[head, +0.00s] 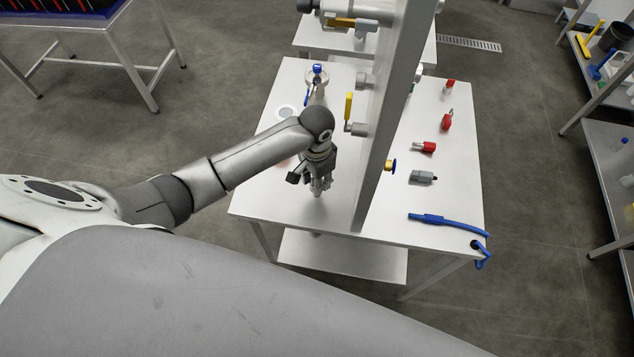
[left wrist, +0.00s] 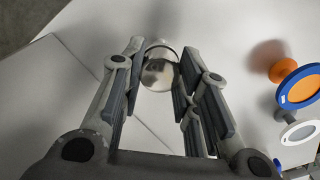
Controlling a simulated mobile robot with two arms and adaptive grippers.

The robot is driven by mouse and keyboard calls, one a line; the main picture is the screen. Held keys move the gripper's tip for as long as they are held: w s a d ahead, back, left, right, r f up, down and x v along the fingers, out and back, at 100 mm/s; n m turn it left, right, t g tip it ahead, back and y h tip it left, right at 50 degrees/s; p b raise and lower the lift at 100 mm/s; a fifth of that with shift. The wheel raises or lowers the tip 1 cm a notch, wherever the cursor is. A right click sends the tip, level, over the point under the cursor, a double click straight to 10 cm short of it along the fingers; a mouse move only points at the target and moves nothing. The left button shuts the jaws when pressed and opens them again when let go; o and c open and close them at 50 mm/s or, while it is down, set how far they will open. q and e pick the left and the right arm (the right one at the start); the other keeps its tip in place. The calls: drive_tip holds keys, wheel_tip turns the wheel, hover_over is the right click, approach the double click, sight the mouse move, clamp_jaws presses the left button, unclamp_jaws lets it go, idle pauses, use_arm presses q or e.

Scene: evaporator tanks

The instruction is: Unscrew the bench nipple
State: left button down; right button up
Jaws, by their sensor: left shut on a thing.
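The bench nipple appears as a round, shiny metal piece (left wrist: 158,72) between my left fingertips in the left wrist view. My left gripper (head: 320,190) points down at the white bench top (head: 285,200), left of the upright panel, in the head view. Its fingers (left wrist: 157,80) are shut on the metal piece, one on each side. In the head view the gripper mostly hides the nipple, and I cannot tell whether it is still seated. My right gripper is not in view.
An upright grey panel (head: 388,120) stands close to the right of my left gripper, with a yellow-handled valve (head: 349,105) on it. Red fittings (head: 424,147), a grey fitting (head: 424,178) and a blue hose (head: 440,219) lie beyond it. A blue-topped fitting (head: 317,70) stands at the back.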

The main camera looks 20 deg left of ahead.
use_arm(q)
drive_tip(key=shift+a+n, duration=0.1)
drive_tip(key=shift+n, duration=0.7)
drive_tip(key=n, duration=0.5)
drive_tip(key=c, duration=1.4)
unclamp_jaws()
drive_tip(key=shift+o, duration=0.2)
